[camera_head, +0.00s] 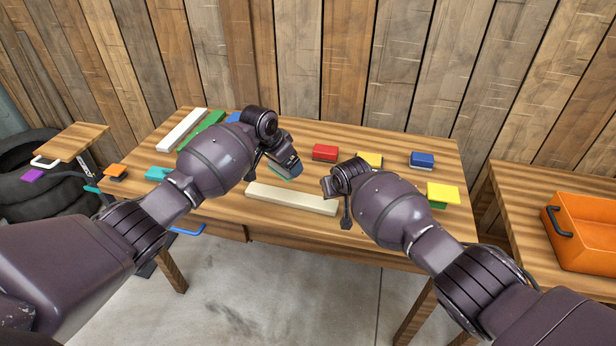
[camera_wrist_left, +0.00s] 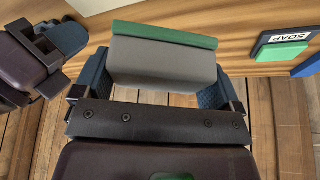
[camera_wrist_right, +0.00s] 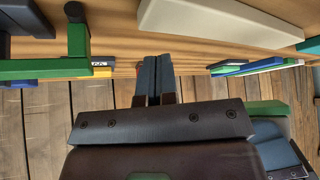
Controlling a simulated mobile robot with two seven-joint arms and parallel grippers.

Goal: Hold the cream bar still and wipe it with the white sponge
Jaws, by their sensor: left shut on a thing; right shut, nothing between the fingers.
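The cream bar (camera_head: 290,198) lies flat near the front middle of the table, and it also shows in the right wrist view (camera_wrist_right: 220,22). My left gripper (camera_head: 291,169) is shut on the white sponge (camera_wrist_left: 160,65), which looks grey in shade and has a green layer along its outer side. It holds the sponge above and behind the bar, apart from it in the head view. My right gripper (camera_head: 346,220) is by the bar's right end. Its fingers are together and empty in the right wrist view (camera_wrist_right: 158,78); I cannot tell whether they touch the bar.
Red (camera_head: 324,152), yellow (camera_head: 370,159) and blue (camera_head: 422,159) blocks stand behind the bar. A yellow-green block (camera_head: 443,195) is at the right. White (camera_head: 182,130) and green (camera_head: 207,126) bars lie at the left. An orange crate (camera_head: 585,232) stands on the right table.

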